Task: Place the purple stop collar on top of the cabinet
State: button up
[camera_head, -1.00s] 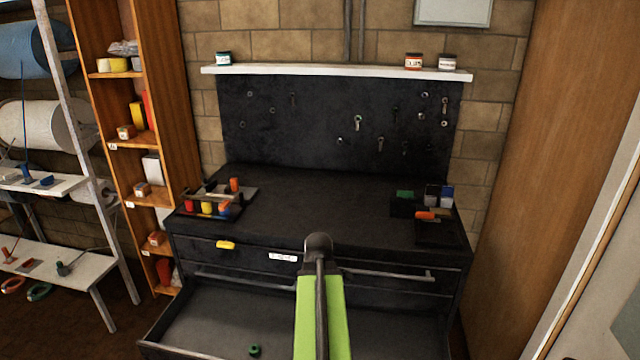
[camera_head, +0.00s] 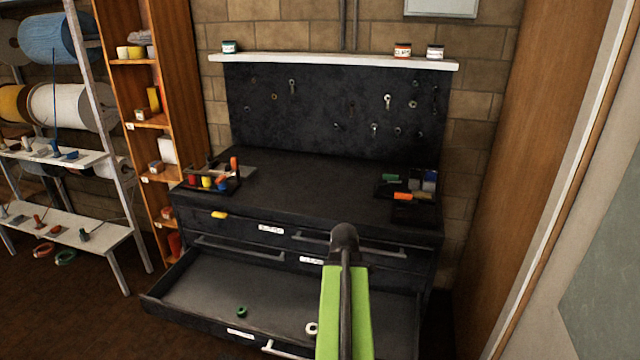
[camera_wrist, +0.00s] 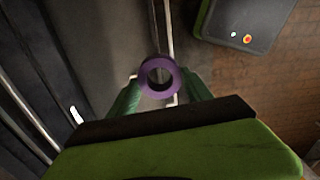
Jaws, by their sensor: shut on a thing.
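The purple stop collar (camera_wrist: 143,78) is a thick ring held between the two green fingers of my gripper (camera_wrist: 160,90) in the wrist view. My gripper is shut on it, with the hole facing the wrist camera. In the head view my green arm hides the gripper and the collar. The dark cabinet (camera_head: 300,185) stands against the brick wall. Its flat top is mostly bare in the middle. One of its lower drawers (camera_head: 200,295) is pulled open.
A green ring (camera_head: 241,312) and a white ring (camera_head: 311,328) lie in the open drawer. A tool tray (camera_head: 225,188) stands at the top's left, and dark bins (camera_head: 412,205) stand at the right. A white shelf (camera_head: 330,61) runs above.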

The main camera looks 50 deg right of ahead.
aim_at(297, 181)
jog(key=u, duration=0.2)
jog(key=i, duration=0.85)
